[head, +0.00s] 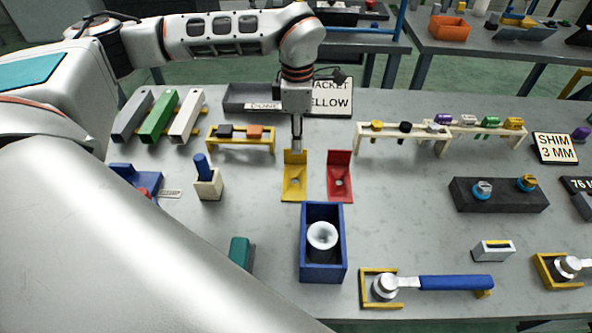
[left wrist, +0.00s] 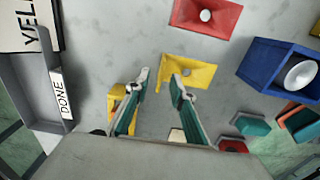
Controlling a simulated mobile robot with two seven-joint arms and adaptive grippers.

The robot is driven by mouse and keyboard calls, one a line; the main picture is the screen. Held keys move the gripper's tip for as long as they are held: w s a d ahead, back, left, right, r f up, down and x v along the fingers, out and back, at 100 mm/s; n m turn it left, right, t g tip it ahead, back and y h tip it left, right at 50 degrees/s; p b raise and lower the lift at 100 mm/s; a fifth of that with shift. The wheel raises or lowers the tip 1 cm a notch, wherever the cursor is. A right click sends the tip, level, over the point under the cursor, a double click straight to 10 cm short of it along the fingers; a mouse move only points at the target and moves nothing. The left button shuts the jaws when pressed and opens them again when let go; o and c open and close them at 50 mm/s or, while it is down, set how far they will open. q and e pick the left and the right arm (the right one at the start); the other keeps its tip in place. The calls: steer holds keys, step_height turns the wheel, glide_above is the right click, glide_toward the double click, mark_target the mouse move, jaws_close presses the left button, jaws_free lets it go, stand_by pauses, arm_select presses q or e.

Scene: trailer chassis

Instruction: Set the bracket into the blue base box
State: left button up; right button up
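A yellow bracket (head: 295,180) with an upright back plate and a holed foot stands on the table, and it also shows just beyond the fingertips in the left wrist view (left wrist: 190,72). A red bracket (head: 340,182) of like shape stands to its right. The blue base box (head: 308,268) is in front of them, open at the top, with a white round piece (head: 322,236) inside. My left gripper (head: 297,148) points down at the top of the yellow bracket. In the left wrist view its fingers (left wrist: 160,82) are apart with nothing gripped. My right gripper is out of view.
A partly hidden sign (head: 331,100) reads "YELLOW", beside a grey tray (head: 240,97) labelled "DONE". A yellow rack (head: 241,143) and a cream rack (head: 400,143) flank the brackets. A blue-handled tool (head: 455,283) lies right of the box. My arm covers the lower left.

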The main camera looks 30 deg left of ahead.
arm_select(q)
steer(key=f, duration=0.3)
steer(key=shift+s+f+p, duration=0.2)
steer(key=shift+f+p, duration=0.1)
steer(key=shift+f, duration=0.5)
jaws_close()
steer(key=shift+w, duration=0.1)
steer(key=shift+r, duration=0.15)
step_height(320, 180, up, 20)
